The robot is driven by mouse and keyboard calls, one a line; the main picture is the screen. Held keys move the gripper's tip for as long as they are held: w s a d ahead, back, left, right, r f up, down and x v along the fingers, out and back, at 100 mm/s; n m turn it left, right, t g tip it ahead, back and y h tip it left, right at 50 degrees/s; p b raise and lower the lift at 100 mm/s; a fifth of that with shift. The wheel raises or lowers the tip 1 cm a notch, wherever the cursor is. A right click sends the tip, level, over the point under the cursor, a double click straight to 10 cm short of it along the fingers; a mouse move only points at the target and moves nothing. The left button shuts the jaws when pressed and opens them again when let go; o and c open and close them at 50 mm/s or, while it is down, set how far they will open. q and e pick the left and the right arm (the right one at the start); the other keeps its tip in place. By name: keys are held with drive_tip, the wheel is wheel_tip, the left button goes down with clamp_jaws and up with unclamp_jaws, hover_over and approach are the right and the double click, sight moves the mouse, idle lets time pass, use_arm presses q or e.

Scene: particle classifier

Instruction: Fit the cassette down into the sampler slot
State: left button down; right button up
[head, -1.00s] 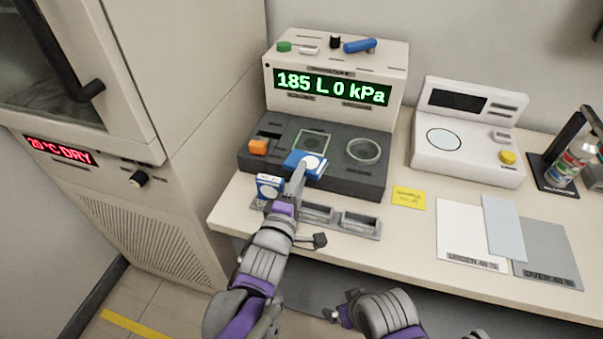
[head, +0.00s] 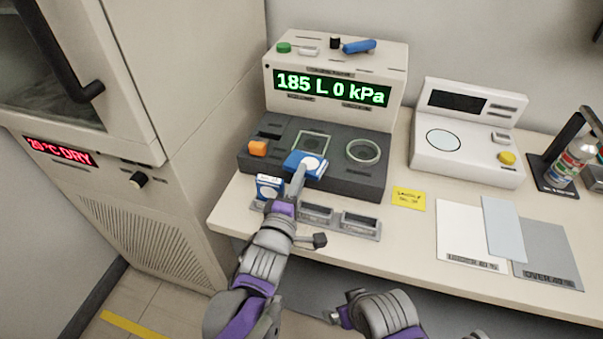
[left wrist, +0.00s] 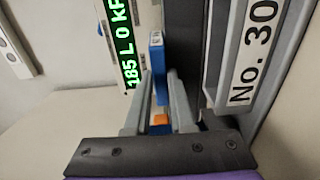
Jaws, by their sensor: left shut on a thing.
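My left gripper (head: 302,176) is shut on a blue cassette (head: 297,159) with a white round face. It holds the cassette over the front of the dark sampler deck, at the near edge of the square sampler slot (head: 314,140). The cassette partly covers the slot, and I cannot tell whether it touches the deck. In the left wrist view the cassette (left wrist: 158,68) shows edge-on between the two grey fingers. My right gripper (head: 343,313) is low in the head view, away from the bench, and its jaws are unclear.
A second blue-and-white cassette (head: 269,187) stands in the rack (head: 360,224) in front of the sampler. A white instrument (head: 468,150) and flat sheets (head: 470,235) lie to the right.

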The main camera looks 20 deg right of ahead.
use_arm(q)
wheel_tip(320, 180, up, 2)
drive_tip(key=shift+r+p, duration=0.25)
drive_tip(key=shift+p, duration=0.35)
drive_tip(key=shift+s+a, duration=0.15)
drive_tip(key=shift+s, duration=0.1)
drive_tip(key=s+a+r+p, duration=0.1)
drive_tip(key=s+a+r, duration=0.4)
drive_tip(key=s, duration=0.6)
drive_tip(key=a, duration=0.2)
drive_tip(key=shift+a, duration=0.3)
drive_tip(key=shift+s+f, duration=0.1)
